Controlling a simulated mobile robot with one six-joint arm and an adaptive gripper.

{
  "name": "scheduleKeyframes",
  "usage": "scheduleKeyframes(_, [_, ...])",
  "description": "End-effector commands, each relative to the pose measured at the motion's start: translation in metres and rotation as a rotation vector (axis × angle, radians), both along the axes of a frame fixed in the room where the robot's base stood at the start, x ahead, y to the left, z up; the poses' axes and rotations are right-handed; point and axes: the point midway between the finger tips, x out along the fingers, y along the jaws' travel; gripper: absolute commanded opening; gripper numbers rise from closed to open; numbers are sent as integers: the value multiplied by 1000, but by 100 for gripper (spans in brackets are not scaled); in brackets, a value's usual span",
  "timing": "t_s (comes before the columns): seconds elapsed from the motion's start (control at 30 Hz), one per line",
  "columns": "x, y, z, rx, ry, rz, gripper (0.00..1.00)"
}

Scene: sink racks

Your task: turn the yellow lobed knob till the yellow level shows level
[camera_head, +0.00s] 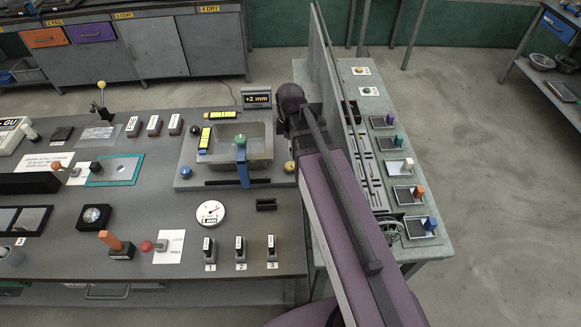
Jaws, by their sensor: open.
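The yellow lobed knob (290,167) sits at the front right corner of a grey plate that carries a square basin, close to the left side of my arm. One yellow level (222,114) lies along the back of the basin, and another yellow level (205,138) stands along its left side. Their bubbles are too small to read. A small dark display (257,98) behind the basin reads "+2 mm". My arm comes up from the lower right to a dark joint beside the basin. My gripper cannot be made out in this view.
The basin plate (225,181) also has a blue knob (184,172), a dark knob (195,130) and a green-topped blue lever (240,150). A white round dial (210,213) and several switches stand in front. An upright panel (325,65) rises right of my arm.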

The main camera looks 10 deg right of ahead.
Motion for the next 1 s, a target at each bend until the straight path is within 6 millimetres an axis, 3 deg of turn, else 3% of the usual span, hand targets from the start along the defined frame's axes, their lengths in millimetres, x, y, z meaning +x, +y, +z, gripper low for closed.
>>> scheduleKeyframes(1.0, [0,1,-81,0,0,1,87])
